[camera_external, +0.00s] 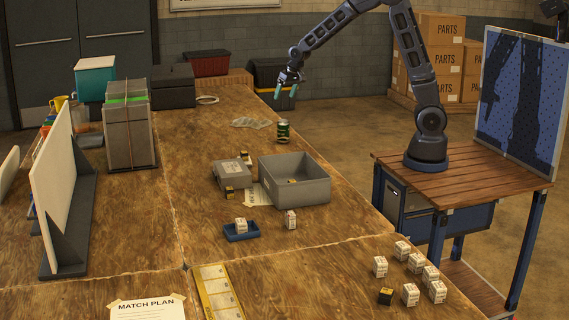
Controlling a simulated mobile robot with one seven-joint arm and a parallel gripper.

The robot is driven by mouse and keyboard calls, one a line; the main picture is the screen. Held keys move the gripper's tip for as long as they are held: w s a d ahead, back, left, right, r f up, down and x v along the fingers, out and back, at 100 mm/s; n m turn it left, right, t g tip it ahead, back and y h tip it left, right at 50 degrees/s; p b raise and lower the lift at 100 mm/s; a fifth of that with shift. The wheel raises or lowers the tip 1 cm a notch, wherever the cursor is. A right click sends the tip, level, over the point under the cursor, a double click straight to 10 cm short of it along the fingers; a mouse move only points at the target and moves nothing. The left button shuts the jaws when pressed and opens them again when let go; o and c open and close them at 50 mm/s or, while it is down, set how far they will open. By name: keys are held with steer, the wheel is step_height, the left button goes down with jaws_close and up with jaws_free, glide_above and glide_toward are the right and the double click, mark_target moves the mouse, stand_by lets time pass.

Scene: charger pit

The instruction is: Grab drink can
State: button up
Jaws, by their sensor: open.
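The drink can (283,131) is small and green with a dark, yellowish band. It stands upright on the wooden table, near its right edge and behind the grey bin. My gripper (285,91) hangs in the air above and behind the can, its teal fingertips pointing down. It is open, with nothing visible between the fingers, and apart from the can.
A grey open bin (310,190) and a grey box (232,174) stand in front of the can. Flat clear pieces (251,122) lie to its left. Several small white boxes (410,294) stand at the front right. A tall grey case (128,130) stands left.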

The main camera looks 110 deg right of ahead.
steer(key=s+d+f+m+h, duration=0.1)
steer(key=s+d+f+m, duration=0.1)
steer(key=d+f, duration=0.65)
steer(key=m+g, duration=0.2)
glide_above(283, 129)
steer(key=s+a, duration=0.1)
steer(key=s, duration=0.1)
steer(key=shift+h, duration=0.3)
step_height(283, 129, down, 8)
steer(key=shift+w+r, duration=0.15)
steer(key=shift+x, duration=5.35)
steer(key=c, duration=1.3)
steer(key=shift+r, duration=0.1)
